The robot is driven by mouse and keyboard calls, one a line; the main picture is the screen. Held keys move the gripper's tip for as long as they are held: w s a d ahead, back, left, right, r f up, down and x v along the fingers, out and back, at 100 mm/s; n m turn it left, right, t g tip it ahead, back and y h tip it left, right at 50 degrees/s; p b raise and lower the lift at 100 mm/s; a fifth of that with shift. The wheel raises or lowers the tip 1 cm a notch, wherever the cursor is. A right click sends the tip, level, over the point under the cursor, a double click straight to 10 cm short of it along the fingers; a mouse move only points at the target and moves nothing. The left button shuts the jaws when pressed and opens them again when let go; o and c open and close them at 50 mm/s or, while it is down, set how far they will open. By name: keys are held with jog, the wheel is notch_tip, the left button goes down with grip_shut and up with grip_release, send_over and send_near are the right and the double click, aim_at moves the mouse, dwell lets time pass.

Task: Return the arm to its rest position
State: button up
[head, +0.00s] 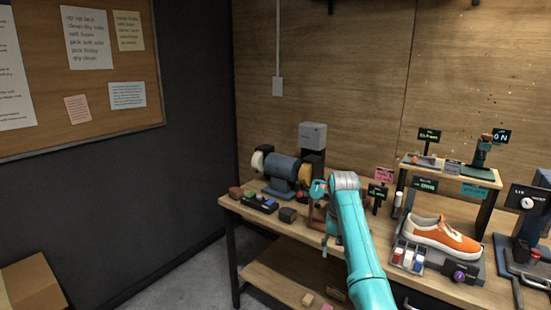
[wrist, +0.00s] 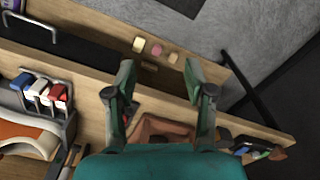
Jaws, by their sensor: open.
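My teal arm reaches over the front of the workbench (head: 285,222) in the head view. Its wrist is bent down near the bench's front edge, and my gripper (head: 326,245) is partly hidden beside the arm. In the wrist view my gripper (wrist: 160,78) shows two fingers spread apart with nothing between them. They hang above the bench's front edge. An orange sneaker (head: 440,236) with a white sole rests on a stand to the right of my arm. Part of the sneaker also shows at the left of the wrist view (wrist: 28,138).
A rack with red, white and blue pieces (head: 408,258) stands by the sneaker. A bench grinder (head: 282,171) stands at the back left. A raised shelf (head: 452,172) is behind the sneaker. Small blocks (head: 308,299) lie on the lower shelf. The floor at left is clear beside a cardboard box (head: 32,284).

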jog(key=s+f+t, duration=0.2)
jog(key=s+f, duration=0.3)
jog(key=f, duration=0.9)
jog(key=s+f+t, duration=0.1)
jog(key=s+f, duration=0.3)
jog(key=f, duration=1)
jog(key=s+f+t, duration=0.1)
jog(key=s+f, duration=0.3)
jog(key=s, duration=0.3)
jog(key=s+f+n+t, duration=0.1)
jog(key=s+f+t, duration=0.15)
jog(key=s, duration=0.35)
jog(key=s+f+t, duration=0.1)
jog(key=s+f, duration=0.3)
jog(key=s, duration=0.3)
jog(key=s+r+t, duration=0.2)
jog(key=s+r, duration=0.1)
jog(key=s, duration=0.8)
jog(key=s+r+t, duration=0.1)
jog(key=s+r, duration=0.3)
jog(key=s, duration=0.7)
jog(key=s+r+t, duration=0.2)
jog(key=s+r, duration=0.5)
jog(key=r, duration=0.4)
jog(key=s+r+t, duration=0.2)
jog(key=s+r, duration=0.6)
jog(key=r, duration=0.4)
jog(key=shift+s+d+n, duration=0.15)
jog(key=shift+s+n, duration=0.15)
jog(key=shift+n, duration=0.1)
